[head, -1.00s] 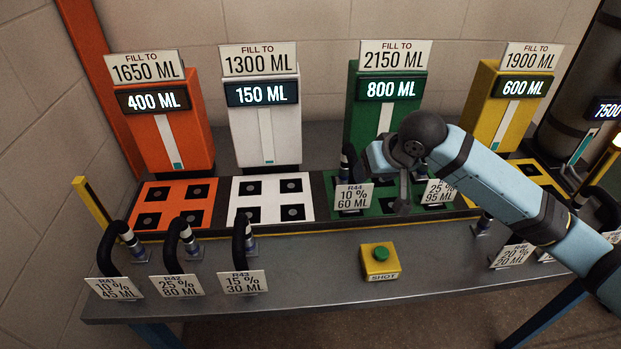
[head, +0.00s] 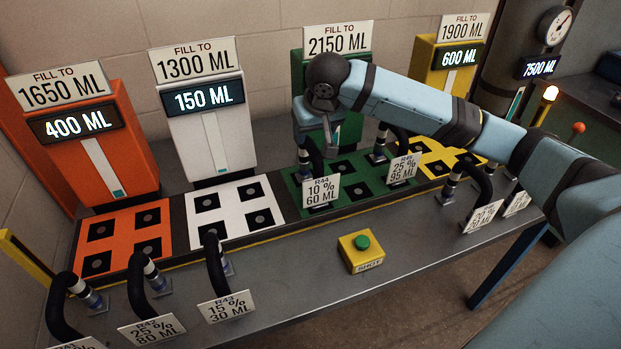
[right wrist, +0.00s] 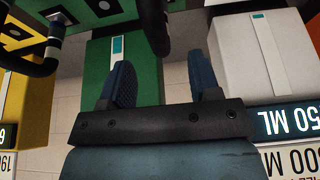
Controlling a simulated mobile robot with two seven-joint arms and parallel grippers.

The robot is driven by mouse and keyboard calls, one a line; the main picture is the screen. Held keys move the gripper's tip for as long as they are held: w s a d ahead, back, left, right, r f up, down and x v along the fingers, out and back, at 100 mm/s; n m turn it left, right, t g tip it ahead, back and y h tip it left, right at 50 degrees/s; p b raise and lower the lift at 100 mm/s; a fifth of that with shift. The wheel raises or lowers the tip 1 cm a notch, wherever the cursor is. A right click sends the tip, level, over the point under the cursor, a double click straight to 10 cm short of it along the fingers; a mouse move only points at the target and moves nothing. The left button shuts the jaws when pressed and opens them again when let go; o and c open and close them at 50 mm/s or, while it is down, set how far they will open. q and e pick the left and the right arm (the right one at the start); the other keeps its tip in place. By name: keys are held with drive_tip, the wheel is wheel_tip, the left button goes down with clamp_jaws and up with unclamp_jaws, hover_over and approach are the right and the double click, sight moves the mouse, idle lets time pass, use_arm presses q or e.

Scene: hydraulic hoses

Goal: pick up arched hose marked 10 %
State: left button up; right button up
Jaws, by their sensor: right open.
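The arched hose marked R44, 10 %, 60 ML (head: 314,158) stands on the front left of the green pad, its label (head: 321,191) facing me. My right gripper (head: 318,130) is close above and behind its top in the head view, pointing down. In the right wrist view the right gripper (right wrist: 160,65) is open, and a dark hose (right wrist: 153,25) shows beyond and between its fingertips, not gripped. Another black hose (head: 58,308) at the lower left has its R41 label cut off by the frame edge. My left gripper is not in view.
Green (head: 308,75), white (head: 205,125) and orange (head: 82,150) dispensers stand behind their pads. The R45 25 % hose (head: 400,142) is right of R44. A yellow box with a green button (head: 361,252) sits on the bench front. Several more hoses line the front.

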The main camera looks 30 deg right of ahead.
sight(312, 144)
drive_tip(key=x, duration=0.6)
drive_tip(key=shift+d, duration=0.15)
drive_tip(key=shift+r, duration=0.15)
clamp_jaws()
